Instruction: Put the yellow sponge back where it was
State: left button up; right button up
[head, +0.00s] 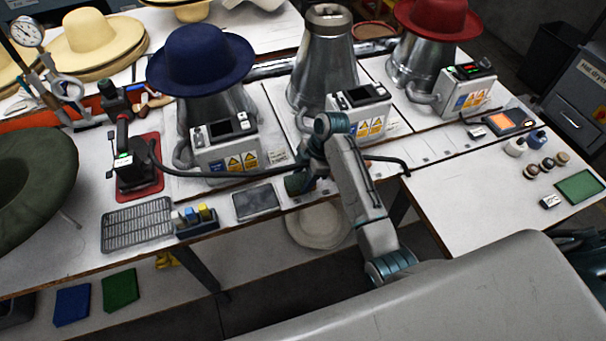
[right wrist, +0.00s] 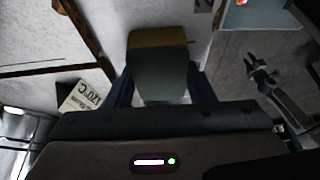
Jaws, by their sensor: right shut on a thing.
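My right gripper (head: 296,183) is over the front of the bench, in front of the middle press. In the right wrist view its two dark fingers (right wrist: 160,90) are shut on a block with a yellow edge and a grey-green face, which I take to be the yellow sponge (right wrist: 158,68). In the head view I cannot make out the held sponge. A dark blue holder (head: 197,230) with several small coloured pieces, one of them yellow (head: 205,212), stands on the bench to the left. My left gripper does not show.
A dark flat tray (head: 256,202) and a wire rack (head: 137,225) lie left of my gripper. A steam iron (head: 132,170) stands on a red mat behind the rack. Control boxes (head: 228,147) and metal cones stand behind. The right table (head: 460,190) has clear room.

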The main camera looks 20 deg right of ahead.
jog(key=shift+f, duration=0.1)
jog(key=o, duration=0.9)
jog(key=b+v, duration=0.1)
jog(key=v, duration=0.6)
jog(key=shift+w+d, duration=0.1)
jog(key=p+v, duration=0.3)
jog(key=v, duration=0.2)
jog(key=shift+p, duration=0.35)
